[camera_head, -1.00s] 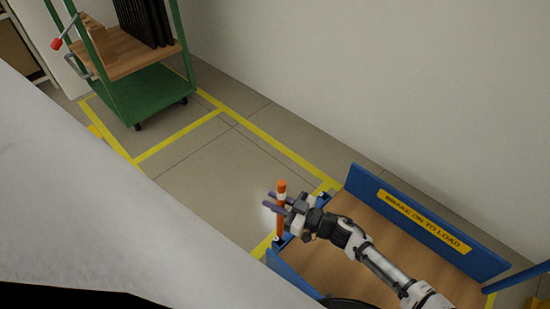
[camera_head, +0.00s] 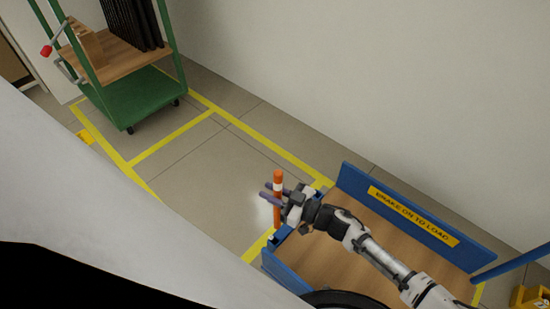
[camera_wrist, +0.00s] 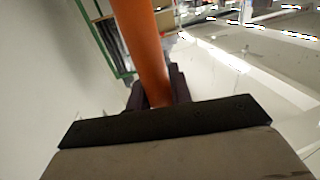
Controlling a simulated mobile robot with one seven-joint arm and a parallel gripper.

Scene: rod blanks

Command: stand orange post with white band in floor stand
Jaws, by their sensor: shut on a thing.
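An orange post with a white band (camera_head: 278,179) stands roughly upright in my gripper (camera_head: 274,193) in the head view. My gripper is shut on the post, at and just below the white band. The post also shows in the wrist view (camera_wrist: 144,48), rising from between the dark fingers and slightly tilted there. In the head view the post's lower end is near the left end of the blue cart, and I cannot tell what it touches. I cannot make out a floor stand.
A blue platform cart (camera_head: 425,220) with a wooden deck and a "BRAKE ON TO LOAD" label lies under my arm. A green wheeled rack (camera_head: 134,99) stands at the upper left. Yellow floor lines (camera_head: 172,138) mark bays. The floor between rack and cart is clear. A pale wall runs behind.

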